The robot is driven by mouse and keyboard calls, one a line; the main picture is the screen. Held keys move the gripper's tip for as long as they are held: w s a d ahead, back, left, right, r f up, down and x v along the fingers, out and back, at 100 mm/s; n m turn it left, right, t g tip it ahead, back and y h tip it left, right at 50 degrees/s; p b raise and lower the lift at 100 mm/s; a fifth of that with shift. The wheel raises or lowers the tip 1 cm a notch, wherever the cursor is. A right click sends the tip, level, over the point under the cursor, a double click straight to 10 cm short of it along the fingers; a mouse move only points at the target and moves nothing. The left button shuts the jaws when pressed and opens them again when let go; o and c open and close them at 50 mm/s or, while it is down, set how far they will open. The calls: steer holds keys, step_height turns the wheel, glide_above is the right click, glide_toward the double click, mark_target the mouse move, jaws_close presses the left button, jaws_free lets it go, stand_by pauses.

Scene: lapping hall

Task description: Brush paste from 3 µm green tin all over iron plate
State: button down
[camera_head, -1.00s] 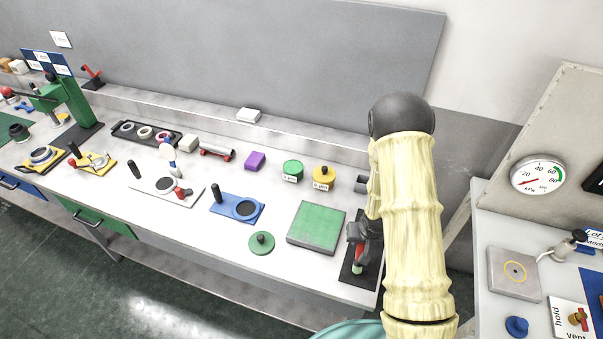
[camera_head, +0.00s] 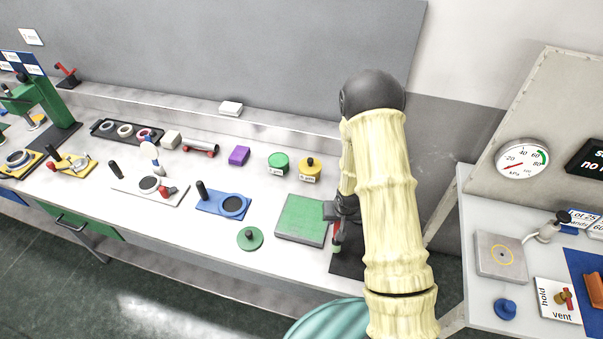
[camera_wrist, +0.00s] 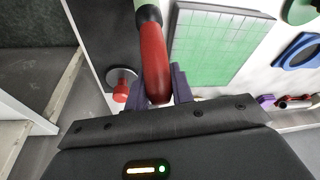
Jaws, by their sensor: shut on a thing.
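The plate (camera_head: 302,220) is a square grey block with a green, gridded top face, lying on the bench; it also shows in the wrist view (camera_wrist: 215,45). My gripper (camera_head: 338,212), in the wrist view too (camera_wrist: 158,90), is shut on the red handle of the brush (camera_wrist: 152,60). It is just right of the plate, by the dark mat. A dark collar and pale band show beyond the handle; the brush tip is out of the wrist view. The green tin (camera_head: 278,163) stands behind the plate, its label too small to read. A green disc with a dark knob (camera_head: 250,239) lies left of the plate.
A blue plate (camera_head: 222,202) lies further left. The dark mat (camera_head: 346,264) is at the bench's right end. A gauge panel (camera_head: 522,158) is at right.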

steer(key=w+a+r+m+g+p, duration=0.1)
steer(key=w+a+r+m+p, duration=0.4)
steer(key=w+a+r, duration=0.3)
step_height(320, 180, up, 5)
steer(key=a+m, duration=0.1)
steer(key=a, duration=0.1)
steer(key=shift+a+y, duration=0.3)
steer(key=shift+y, duration=0.1)
steer(key=shift+f, duration=0.1)
steer(key=shift+s, duration=0.1)
steer(key=b+x, duration=0.2)
steer(key=x, duration=0.1)
steer(key=s+b+x, duration=0.1)
steer(key=x, duration=0.1)
steer(key=shift+w+d+f, duration=0.1)
steer(key=shift+d, duration=0.2)
